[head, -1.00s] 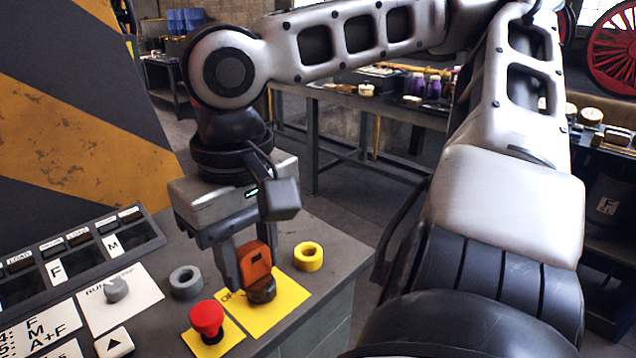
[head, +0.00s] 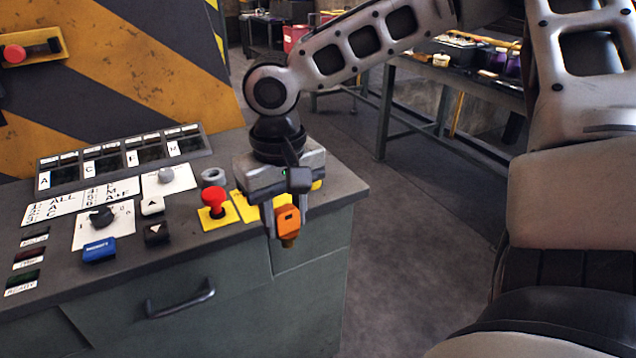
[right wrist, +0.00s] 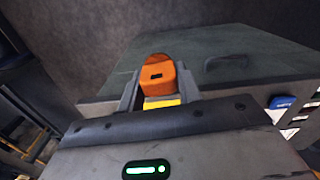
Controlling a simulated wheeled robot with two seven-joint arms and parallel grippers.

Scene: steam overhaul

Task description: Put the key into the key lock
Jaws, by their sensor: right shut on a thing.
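The orange key (head: 288,221) is between the fingers of my right gripper (head: 286,228), its brass-coloured tip pointing down. In the head view the gripper and key show against the console's front face, near its right corner. In the right wrist view the key's orange head (right wrist: 157,75) shows between the two fingers. A yellow plate (head: 246,205) on the console top is partly hidden by my right gripper. No key lock can be made out clearly now. My left gripper is not in view.
The grey console (head: 190,262) has a red mushroom button (head: 213,197), a grey ring (head: 213,177), a black knob (head: 101,216) and a blue button (head: 99,249) on top. A drawer handle (head: 180,299) sticks out in front. The floor (head: 420,240) to the right is clear.

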